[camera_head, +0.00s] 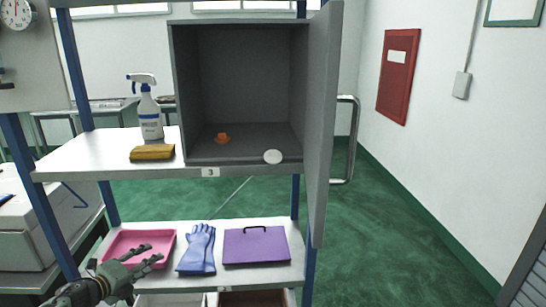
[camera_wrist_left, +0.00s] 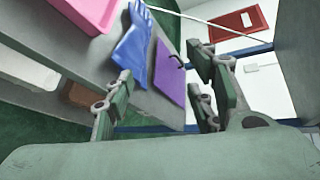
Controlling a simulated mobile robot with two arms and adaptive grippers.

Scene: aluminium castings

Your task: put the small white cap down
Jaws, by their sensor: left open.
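A small white cap (camera_head: 273,157) lies at the front edge of the floor of the open grey cabinet (camera_head: 246,158), right of its middle. My left gripper (camera_head: 153,258) is at the lower left in the head view, in front of the pink tray on the lower shelf, well below the cap. It is open and nothing shows between its fingers. Its fingers also show in the left wrist view (camera_wrist_left: 160,100), where the cap is not in view. My right gripper is in neither view.
An orange piece (camera_head: 222,138) lies inside the cabinet. The cabinet door (camera_head: 322,130) stands open at right. The lower shelf holds a pink tray (camera_head: 116,239), blue gloves (camera_head: 198,250) and a purple case (camera_head: 256,250).

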